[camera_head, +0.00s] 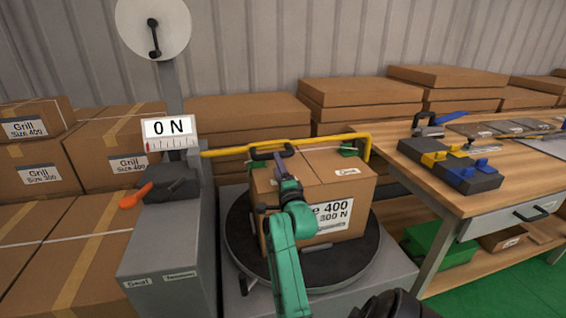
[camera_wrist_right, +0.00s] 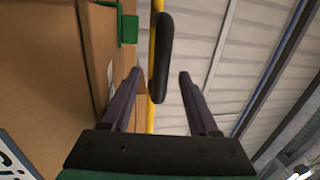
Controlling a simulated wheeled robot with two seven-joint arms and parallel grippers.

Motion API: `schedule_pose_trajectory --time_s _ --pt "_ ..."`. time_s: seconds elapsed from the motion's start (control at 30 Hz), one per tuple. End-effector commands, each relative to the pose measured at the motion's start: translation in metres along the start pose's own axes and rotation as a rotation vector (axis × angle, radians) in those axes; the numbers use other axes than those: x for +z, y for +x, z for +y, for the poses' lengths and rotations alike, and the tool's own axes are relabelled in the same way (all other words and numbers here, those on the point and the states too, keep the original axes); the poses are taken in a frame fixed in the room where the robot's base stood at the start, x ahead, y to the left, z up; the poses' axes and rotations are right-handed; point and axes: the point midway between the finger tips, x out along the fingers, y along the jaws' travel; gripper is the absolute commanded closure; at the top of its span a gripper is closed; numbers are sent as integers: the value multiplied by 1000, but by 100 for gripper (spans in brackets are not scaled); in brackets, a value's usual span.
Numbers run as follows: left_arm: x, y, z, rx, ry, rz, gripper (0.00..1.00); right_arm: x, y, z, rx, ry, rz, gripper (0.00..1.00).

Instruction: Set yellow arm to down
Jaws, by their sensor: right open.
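The yellow arm (camera_head: 322,138) is a long bar that runs about level from the grey post across the top of a cardboard box, with its far right end bent down. A black handle (camera_head: 272,151) sits on the bar above the box. My right gripper (camera_head: 281,166) is open just in front of the handle. In the right wrist view, the yellow arm (camera_wrist_right: 151,110) and black handle (camera_wrist_right: 162,58) show between the spread fingers of my right gripper (camera_wrist_right: 160,77), with no clear contact. My left gripper is not in view.
The box (camera_head: 341,190) stands on a round dark turntable (camera_head: 362,262). A display (camera_head: 168,127) reads 0 N beside an orange-handled lever (camera_head: 136,195). A workbench (camera_head: 432,185) with tools stands at right. Stacked boxes (camera_head: 90,225) fill the left.

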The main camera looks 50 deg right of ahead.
Motion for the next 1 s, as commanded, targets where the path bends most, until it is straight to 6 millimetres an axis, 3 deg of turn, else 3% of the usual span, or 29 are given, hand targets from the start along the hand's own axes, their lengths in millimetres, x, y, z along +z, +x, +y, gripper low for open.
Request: schedule_pose_trajectory --time_s 0.2,0.33,1.0 --pt "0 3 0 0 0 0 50 0 -42 2 3 0 -1 39" --pt "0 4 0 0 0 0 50 0 -57 1 1 0 -1 39" --pt "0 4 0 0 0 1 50 0 -62 0 0 0 -1 39"
